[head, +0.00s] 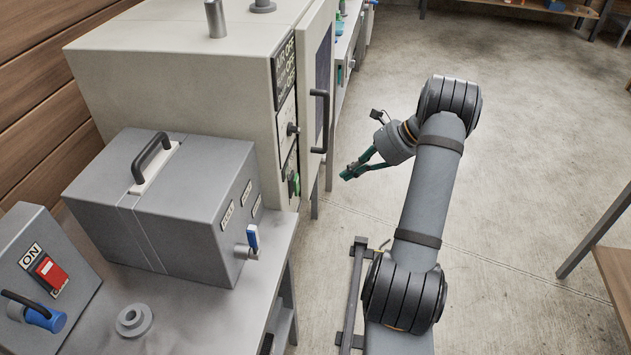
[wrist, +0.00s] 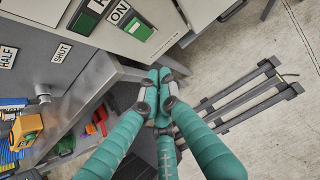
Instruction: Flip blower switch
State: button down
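My gripper (head: 352,171) has teal fingers and hangs in the air over the aisle, to the right of the tall cream cabinet (head: 180,85). In the wrist view its fingertips (wrist: 158,78) meet, with nothing seen between them. A green switch (wrist: 138,29) with an ON label is on the cabinet, above and left of the fingertips in the wrist view and apart from them. It shows small and edge-on in the head view (head: 292,182). A red switch (head: 50,272) with an ON label is on a grey box at far left. I cannot tell which one is the blower's.
A grey box (head: 165,205) with a black handle and a blue-tipped lever (head: 252,238) stands on the metal bench (head: 215,320). The cabinet's black door handle (head: 320,120) sticks out near my gripper. The floor (head: 530,130) is clear to the right.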

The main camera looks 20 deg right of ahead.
aim_at(297, 185)
jog(key=w+a+r+p+x, duration=0.1)
jog(key=a+r+x, duration=0.1)
jog(key=x, duration=1)
jog(key=shift+w+f, duration=0.25)
jog(key=shift+f, duration=0.05)
jog(key=shift+a, duration=0.2)
